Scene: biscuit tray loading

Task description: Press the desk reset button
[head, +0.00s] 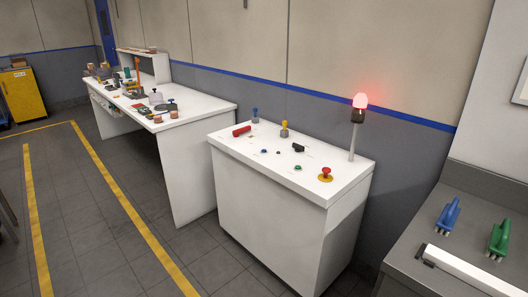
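A white control desk (225,141) stands in the middle of the head view. A red mushroom button (325,172) on a yellow base is near the right front corner. Labels are too small to read, so I cannot tell which is the reset button. A lamp (359,101) on a grey post at the desk's right end glows red. Neither of my grippers is in view.
The desk also bears a red handle (242,131), a black knob or switch (298,147), a blue-topped post (255,115) and a yellow one (284,130). A cluttered white workbench (205,107) stands left. A grey counter (440,215) is right. Floor in front is clear.

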